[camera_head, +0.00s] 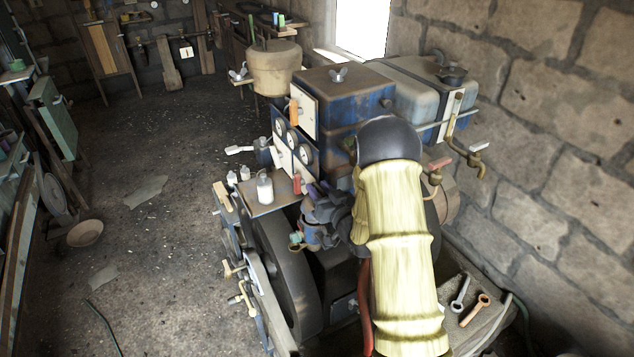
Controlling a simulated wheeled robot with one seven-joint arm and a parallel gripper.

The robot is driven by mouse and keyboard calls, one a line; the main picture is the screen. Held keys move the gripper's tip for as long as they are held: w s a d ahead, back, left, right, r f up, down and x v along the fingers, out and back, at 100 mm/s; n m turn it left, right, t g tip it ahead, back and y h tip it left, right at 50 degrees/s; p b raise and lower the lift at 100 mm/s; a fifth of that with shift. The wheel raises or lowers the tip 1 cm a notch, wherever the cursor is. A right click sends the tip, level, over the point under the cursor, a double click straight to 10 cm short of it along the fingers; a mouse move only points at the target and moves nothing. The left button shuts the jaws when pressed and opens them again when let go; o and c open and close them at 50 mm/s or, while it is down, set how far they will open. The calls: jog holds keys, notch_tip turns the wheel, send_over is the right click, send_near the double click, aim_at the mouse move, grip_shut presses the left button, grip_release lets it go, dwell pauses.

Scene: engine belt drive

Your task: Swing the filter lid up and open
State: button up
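A blue box housing (340,102) stands on the engine, with a flat dark top (318,82) and a wing nut (338,74) on it. The top looks closed. A pale round canister (273,68) stands left of it, with another wing nut (238,73) at its left. I cannot tell for sure which of these is the filter. My gripper (312,236) is dark and hangs low in front of the gauge panel, beside the flywheel, below and apart from both tops. Its fingers are small and partly merge with the dark engine, so their opening is unclear.
My yellow-sleeved arm hides part of the engine. A grey tank (415,88) with a cap and brass taps (478,150) is at the right. A bottle (265,188) stands on a ledge. Tools (468,305) lie at lower right. The floor at left is mostly clear.

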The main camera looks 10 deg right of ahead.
jog(key=shift+x, duration=0.85)
grip_shut()
